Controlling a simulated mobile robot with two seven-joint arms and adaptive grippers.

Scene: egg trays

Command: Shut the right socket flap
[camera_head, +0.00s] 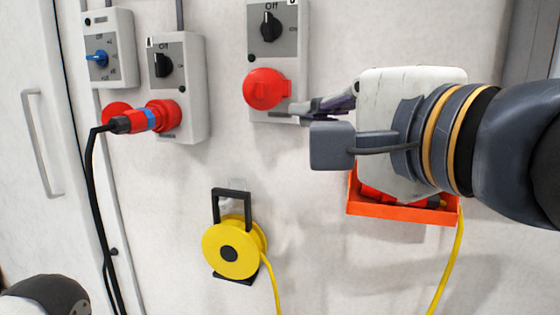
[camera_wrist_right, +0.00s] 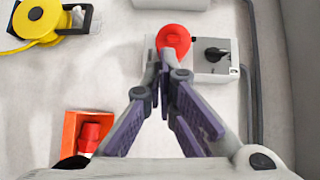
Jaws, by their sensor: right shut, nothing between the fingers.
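The right socket (camera_head: 266,89) is red and round, on the lower part of a grey switch box with a black knob. Its round red flap (camera_wrist_right: 173,39) faces outward and no socket opening shows, so it looks shut or nearly so. My right gripper (camera_head: 282,114) is shut and empty, with its fingertips at the lower right of the flap. In the right wrist view its tips (camera_wrist_right: 165,60) overlap the flap's near edge; whether they touch it I cannot tell. My left gripper is out of view.
A red plug (camera_head: 146,118) with a black cable sits in the left socket. A blue-knob switch box (camera_head: 110,47) is at the upper left. A yellow cable reel (camera_head: 231,248) hangs below. An orange bin (camera_head: 400,212) with red items is under my right gripper.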

